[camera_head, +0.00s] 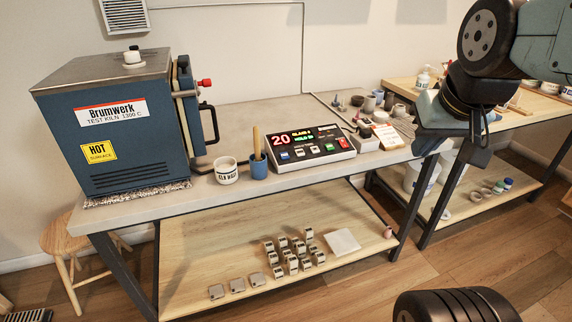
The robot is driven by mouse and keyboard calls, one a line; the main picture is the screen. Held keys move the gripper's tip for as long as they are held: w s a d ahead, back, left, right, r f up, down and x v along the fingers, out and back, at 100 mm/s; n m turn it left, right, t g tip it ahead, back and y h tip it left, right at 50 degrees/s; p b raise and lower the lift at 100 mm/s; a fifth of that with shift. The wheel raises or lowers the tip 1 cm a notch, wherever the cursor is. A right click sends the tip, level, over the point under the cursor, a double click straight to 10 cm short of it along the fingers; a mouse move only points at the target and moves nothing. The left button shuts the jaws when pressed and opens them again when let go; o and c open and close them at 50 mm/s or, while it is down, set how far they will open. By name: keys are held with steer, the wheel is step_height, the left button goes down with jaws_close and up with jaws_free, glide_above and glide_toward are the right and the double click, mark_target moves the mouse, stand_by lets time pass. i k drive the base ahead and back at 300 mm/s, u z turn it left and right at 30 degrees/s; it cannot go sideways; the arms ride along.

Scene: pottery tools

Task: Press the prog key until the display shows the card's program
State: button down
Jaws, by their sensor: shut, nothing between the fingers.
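The kiln controller (311,148) is a pale box with a dark sloped front panel on the grey bench. Its display (282,139) shows a red "20", with small yellow and green text beside it that I cannot read surely. Several coloured keys, among them blue, red and green, sit along the panel's lower part. Their labels are too small to tell which is prog. A pale sheet (389,136) to the right may be the card; its writing is unreadable. My gripper (453,150) is shut and empty, right of the controller and apart from it.
The blue kiln (120,125) stands left on the bench. A white lettered cup (226,171) and a blue cup with a wooden-handled tool (258,168) stand just left of the controller. Small pots and tools crowd its right. Bare bench (240,125) lies behind it.

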mark_target(284, 156)
steer(key=k, duration=0.5)
steer(key=z, duration=0.95)
steer(key=i, duration=1.4)
steer(key=u, duration=1.6)
steer(key=i, duration=0.35)
steer(key=u, duration=0.15)
